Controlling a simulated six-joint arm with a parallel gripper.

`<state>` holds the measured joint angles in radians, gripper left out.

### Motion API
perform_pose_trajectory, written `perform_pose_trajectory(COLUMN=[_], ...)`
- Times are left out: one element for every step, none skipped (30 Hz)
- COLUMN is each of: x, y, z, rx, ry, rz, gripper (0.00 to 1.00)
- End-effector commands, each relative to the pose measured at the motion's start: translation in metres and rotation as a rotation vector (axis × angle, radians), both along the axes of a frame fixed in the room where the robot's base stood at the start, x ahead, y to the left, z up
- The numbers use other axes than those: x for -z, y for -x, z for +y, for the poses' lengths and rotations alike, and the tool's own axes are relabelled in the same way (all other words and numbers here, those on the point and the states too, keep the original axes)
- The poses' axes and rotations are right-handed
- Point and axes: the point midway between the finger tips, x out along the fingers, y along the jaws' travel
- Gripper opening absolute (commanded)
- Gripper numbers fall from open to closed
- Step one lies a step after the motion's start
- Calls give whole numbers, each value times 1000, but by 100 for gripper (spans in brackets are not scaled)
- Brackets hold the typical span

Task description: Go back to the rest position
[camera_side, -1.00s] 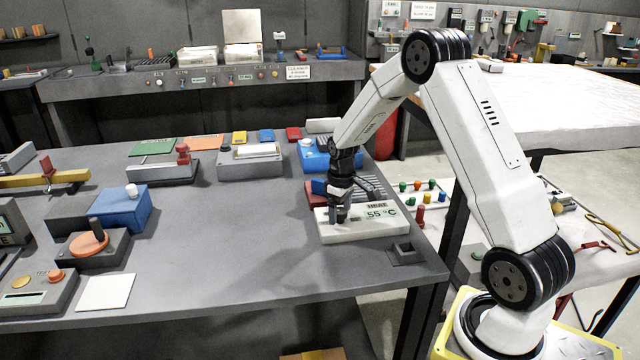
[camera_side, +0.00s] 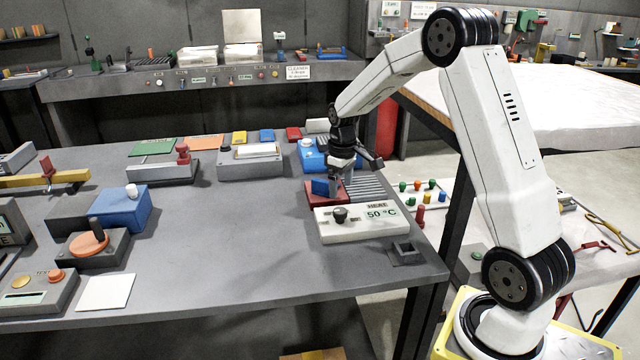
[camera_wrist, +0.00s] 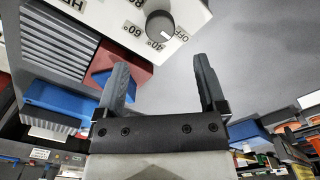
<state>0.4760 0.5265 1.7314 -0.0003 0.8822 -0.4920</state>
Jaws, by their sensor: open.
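My gripper (camera_side: 357,168) is open and empty, raised above the table beyond the white heat panel (camera_side: 365,228). In the wrist view my gripper (camera_wrist: 164,80) shows two dark fingers spread apart with nothing between them. The heat panel has a black knob (camera_side: 340,214) and a display reading 50 °C. In the wrist view the knob (camera_wrist: 160,24) is near the top, apart from the fingers, with printed marks around it.
A red block (camera_side: 322,194) and a grey ribbed piece (camera_side: 368,186) lie below my gripper, with a blue box (camera_side: 314,158) behind. A small dark socket (camera_side: 404,253) sits near the table's right corner. The table's middle (camera_side: 220,240) is clear.

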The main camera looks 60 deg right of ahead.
Motion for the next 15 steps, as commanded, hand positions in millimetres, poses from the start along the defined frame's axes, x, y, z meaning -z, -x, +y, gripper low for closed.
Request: perform_pose_trajectory(x=[-1, -1, -1, -1, 0, 0, 0, 0, 0, 0, -1, -1, -1, -1, -1], y=[0, 0, 0, 0, 0, 0, 0, 0, 0, 0, 0, 1, 1, 1, 2], z=[0, 0, 0, 0, 0, 0, 0, 0, 1, 1, 3, 5, 8, 11, 16], rx=[0, 0, 0, 0, 0, 0, 0, 0, 0, -1, -1, -2, -2, -3, -2], ry=[0, 0, 0, 0, 0, 0, 0, 0, 0, 0, 1, 2, 3, 4, 5], rz=[0, 0, 0, 0, 0, 0, 0, 0, 0, -1, -2, -4, -5, -7, -10], gripper=[90, 90, 90, 90, 90, 90, 90, 90, 90, 90, 90, 90, 90, 90, 90])
